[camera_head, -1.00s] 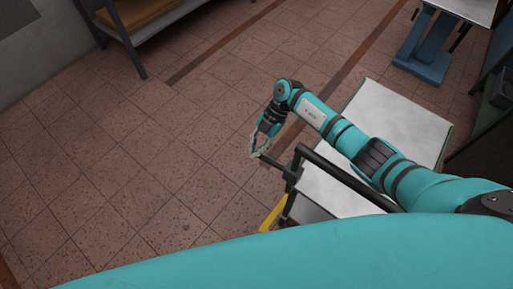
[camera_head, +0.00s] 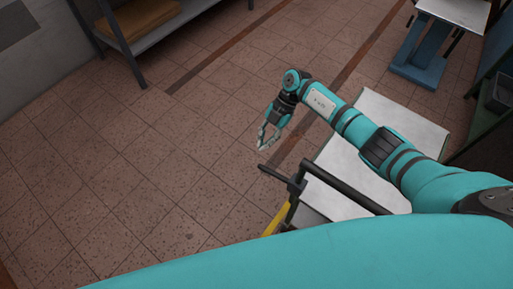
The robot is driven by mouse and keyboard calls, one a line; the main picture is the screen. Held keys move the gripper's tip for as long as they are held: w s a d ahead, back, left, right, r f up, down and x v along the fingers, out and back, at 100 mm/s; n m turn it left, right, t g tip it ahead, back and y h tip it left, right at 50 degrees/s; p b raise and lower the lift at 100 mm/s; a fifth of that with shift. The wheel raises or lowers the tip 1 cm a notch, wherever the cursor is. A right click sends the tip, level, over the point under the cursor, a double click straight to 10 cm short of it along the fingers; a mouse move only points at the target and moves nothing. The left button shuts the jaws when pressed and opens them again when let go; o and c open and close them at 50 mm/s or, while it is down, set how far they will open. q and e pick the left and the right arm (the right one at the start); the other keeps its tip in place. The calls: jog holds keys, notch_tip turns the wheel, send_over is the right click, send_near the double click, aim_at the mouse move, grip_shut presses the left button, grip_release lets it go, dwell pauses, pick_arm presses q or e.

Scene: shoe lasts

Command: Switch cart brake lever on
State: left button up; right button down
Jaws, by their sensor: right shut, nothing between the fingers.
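The cart, with a white top (camera_head: 378,127) and a black handle bar (camera_head: 345,186), stands at the right of the head view, partly behind my right arm. A short dark bar (camera_head: 274,174) sticks out to the left from the handle's corner. A yellow part (camera_head: 278,218) slants down below that corner. I cannot tell for sure which of these is the brake lever. My right gripper (camera_head: 266,142) is shut and empty, just above the tip of the dark bar in the picture and apart from it. My left gripper is not in view.
A shelf rack (camera_head: 140,22) with a brown load stands at the upper left. A blue stand (camera_head: 425,52) is at the upper right, and a dark green bench (camera_head: 492,105) is at the right edge. The tiled floor left of the cart is clear.

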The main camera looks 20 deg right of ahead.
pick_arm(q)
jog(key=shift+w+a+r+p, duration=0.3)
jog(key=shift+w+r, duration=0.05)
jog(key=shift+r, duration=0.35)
pick_arm(e)
jog(key=v, duration=0.2)
jog(key=shift+w+r, duration=0.2)
jog(key=shift+w, duration=0.15)
